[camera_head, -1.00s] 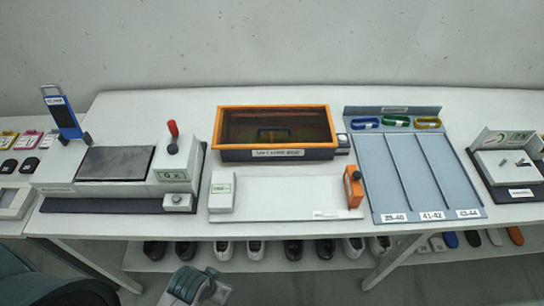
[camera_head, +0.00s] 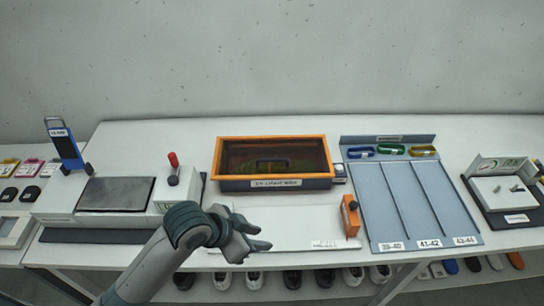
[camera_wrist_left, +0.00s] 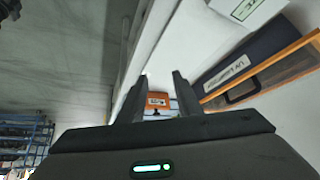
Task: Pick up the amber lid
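The amber lid (camera_head: 252,150) lies on top of a dark box with an orange rim, towards the back of the white table, with a dark handle (camera_head: 271,165) in its middle. The lid also shows at the right edge of the left wrist view (camera_wrist_left: 276,76). My left gripper (camera_head: 262,238) is over the front of the table, in front of the box and apart from the lid. In the left wrist view its two fingers (camera_wrist_left: 160,92) stand apart with nothing between them. My right gripper is not in view.
An orange block with a black knob (camera_head: 350,216) stands right of my left gripper. A grey sorting tray (camera_head: 405,195) with coloured bands lies further right. A press-like station (camera_head: 60,200) is on the left. The white board (camera_head: 305,222) before the box is mostly clear.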

